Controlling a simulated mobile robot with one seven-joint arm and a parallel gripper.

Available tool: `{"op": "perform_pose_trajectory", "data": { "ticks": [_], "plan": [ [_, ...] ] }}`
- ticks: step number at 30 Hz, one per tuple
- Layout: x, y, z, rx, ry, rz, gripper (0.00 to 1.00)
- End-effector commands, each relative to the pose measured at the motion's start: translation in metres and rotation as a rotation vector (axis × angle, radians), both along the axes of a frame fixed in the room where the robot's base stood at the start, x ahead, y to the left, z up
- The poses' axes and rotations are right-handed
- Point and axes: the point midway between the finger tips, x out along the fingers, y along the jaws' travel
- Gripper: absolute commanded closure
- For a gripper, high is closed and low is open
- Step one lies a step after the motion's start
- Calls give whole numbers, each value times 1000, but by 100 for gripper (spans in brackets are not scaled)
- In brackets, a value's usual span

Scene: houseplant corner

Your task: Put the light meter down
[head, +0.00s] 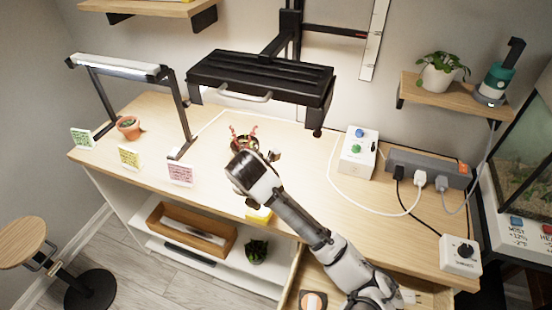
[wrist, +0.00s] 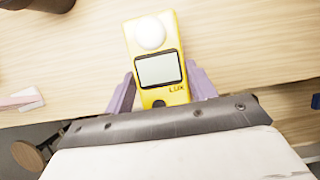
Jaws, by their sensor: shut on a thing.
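The light meter (wrist: 158,62) is yellow, with a white dome, a grey screen and the word LUX. My gripper (wrist: 161,92) is shut on its sides, one purple finger along each edge. The meter is over the wooden tabletop (wrist: 250,50) near its front edge, and I cannot tell whether it touches the wood. In the head view a yellow patch, likely the meter (head: 258,215), shows below my wrist at the front edge. My gripper's fingers are hidden there by the wrist.
A dark pot with a red-stemmed plant (head: 243,139) stands behind my wrist, under a black lamp panel (head: 262,75). A pink card (head: 180,174) stands to the left. A white box with buttons (head: 358,153) and cables lie to the right. An open drawer (head: 290,285) is below.

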Motion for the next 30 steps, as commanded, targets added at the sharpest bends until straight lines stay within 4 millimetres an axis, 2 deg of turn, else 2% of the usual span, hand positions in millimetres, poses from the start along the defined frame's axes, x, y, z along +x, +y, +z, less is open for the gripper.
{"op": "perform_pose_trajectory", "data": {
  "ticks": [12,13,15,23,29,30],
  "plan": [
    [86,-27,-4,1,3,-1,71],
    [93,-31,3,-1,2,-4,71],
    [106,-36,4,-2,4,-3,71],
    [128,-43,1,-2,2,-3,71],
    [157,-52,3,-1,1,-4,71],
    [156,-52,-3,1,5,-3,71]
  ]
}}
